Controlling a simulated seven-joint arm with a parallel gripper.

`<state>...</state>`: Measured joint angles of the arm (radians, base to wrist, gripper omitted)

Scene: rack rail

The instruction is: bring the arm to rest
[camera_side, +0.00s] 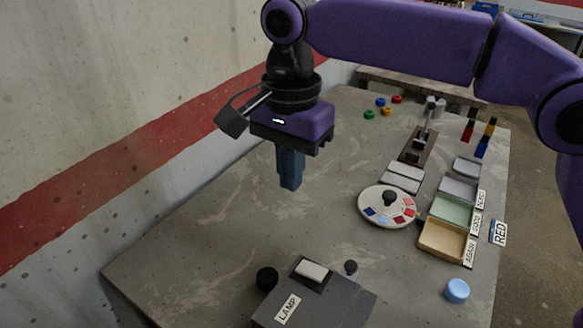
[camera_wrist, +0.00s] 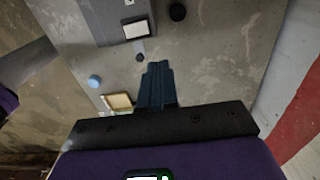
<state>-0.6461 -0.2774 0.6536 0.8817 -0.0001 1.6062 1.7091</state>
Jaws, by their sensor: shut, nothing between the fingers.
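My gripper (camera_side: 290,186) points down and hangs above the grey table (camera_side: 240,225), left of the round dial. In the side view its dark blue fingers are together with nothing between them. The fingers also show closed in the wrist view (camera_wrist: 156,70). The purple arm comes in from the upper right, bent at the elbow. The gripper touches nothing that I can see.
A lamp box (camera_side: 315,300) stands at the table's front. A round dial (camera_side: 388,207), trays (camera_side: 443,238) and a light blue knob (camera_side: 456,290) are at the right. Coloured rings (camera_side: 381,103) and blocks (camera_side: 468,130) are at the back. A wall stands left; the table's left middle is clear.

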